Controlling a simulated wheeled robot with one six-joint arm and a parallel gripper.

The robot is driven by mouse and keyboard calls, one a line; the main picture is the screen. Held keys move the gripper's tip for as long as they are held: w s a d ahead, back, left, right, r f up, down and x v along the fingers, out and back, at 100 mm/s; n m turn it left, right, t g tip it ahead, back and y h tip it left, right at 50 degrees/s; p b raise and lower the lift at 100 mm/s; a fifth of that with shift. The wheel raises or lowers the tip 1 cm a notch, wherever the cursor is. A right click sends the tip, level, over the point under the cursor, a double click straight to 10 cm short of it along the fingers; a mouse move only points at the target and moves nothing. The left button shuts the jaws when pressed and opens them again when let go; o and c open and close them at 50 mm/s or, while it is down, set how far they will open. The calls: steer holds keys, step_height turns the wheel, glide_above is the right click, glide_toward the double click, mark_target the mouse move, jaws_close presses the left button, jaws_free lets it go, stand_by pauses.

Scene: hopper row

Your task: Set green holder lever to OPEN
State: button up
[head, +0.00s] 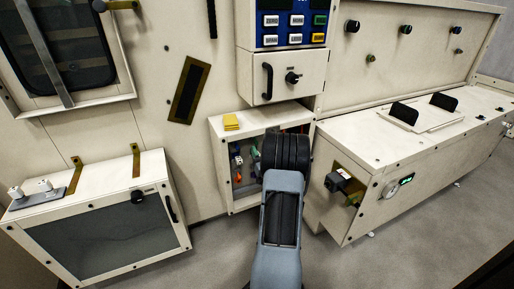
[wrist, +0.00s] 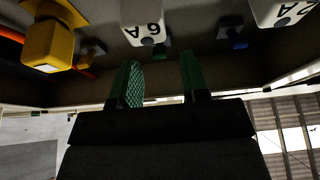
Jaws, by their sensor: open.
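My gripper (wrist: 160,62) is open in the wrist view, its two green-padded fingers apart with nothing between them. The lever's setting cannot be read, and contact with the fingers cannot be told. In the head view the open cabinet (head: 220,165) shows small coloured parts inside; my arm hides its right portion and my fingers.
In the wrist view a yellow block (wrist: 50,45) is at left, a blue part (wrist: 232,35) and another white block (wrist: 280,10) at right. In the head view a yellow item (head: 231,121) lies on the cabinet top, and a bench (head: 360,150) stands close right.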

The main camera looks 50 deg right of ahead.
mark_target(256, 141)
steer(key=shift+x, duration=1.35)
